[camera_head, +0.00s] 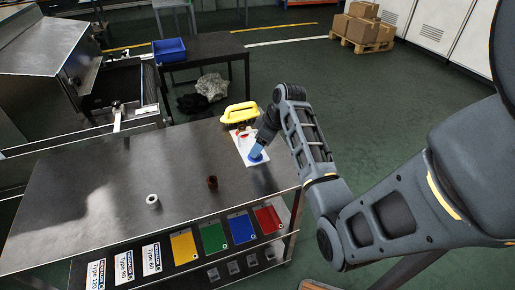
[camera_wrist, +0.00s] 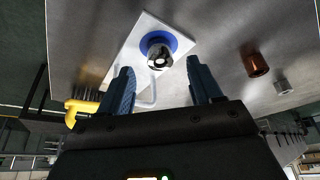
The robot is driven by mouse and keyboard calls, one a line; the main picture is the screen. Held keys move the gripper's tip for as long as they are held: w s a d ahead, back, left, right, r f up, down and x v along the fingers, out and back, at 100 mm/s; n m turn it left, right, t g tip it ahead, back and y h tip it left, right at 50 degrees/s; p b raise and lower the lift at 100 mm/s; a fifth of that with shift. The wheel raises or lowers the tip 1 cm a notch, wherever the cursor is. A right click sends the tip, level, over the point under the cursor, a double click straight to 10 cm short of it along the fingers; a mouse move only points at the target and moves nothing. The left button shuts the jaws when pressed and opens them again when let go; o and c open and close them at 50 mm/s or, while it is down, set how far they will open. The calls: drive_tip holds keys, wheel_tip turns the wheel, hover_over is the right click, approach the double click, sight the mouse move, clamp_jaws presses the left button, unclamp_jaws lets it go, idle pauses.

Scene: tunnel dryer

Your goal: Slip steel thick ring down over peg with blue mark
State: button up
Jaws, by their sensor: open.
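A white plate (camera_head: 241,150) lies on the metal table and also shows in the wrist view (camera_wrist: 125,45). It carries a round blue mark (camera_wrist: 175,40), which shows below my gripper in the head view (camera_head: 257,158). A shiny steel round piece (camera_wrist: 160,57) stands on the blue mark. It looks like the steel thick ring with the peg's top inside it, but I cannot fully tell ring from peg. My gripper (camera_wrist: 160,68) is open, with a finger on either side of this piece and gaps between. The head view shows my gripper (camera_head: 257,148) over the plate.
A copper-brown ring (camera_head: 212,182) and a pale grey ring (camera_head: 152,201) stand apart on the table (camera_head: 100,195). A yellow-handled brush (camera_head: 240,114) sits just behind the plate. A blue bin (camera_head: 169,49) stands on a farther table. The table's left half is mostly clear.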

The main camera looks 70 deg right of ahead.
sight(265, 160)
drive_tip(key=v, duration=0.4)
drive_tip(key=shift+s+r, duration=0.1)
drive_tip(key=shift+r, duration=0.25)
idle(0.3)
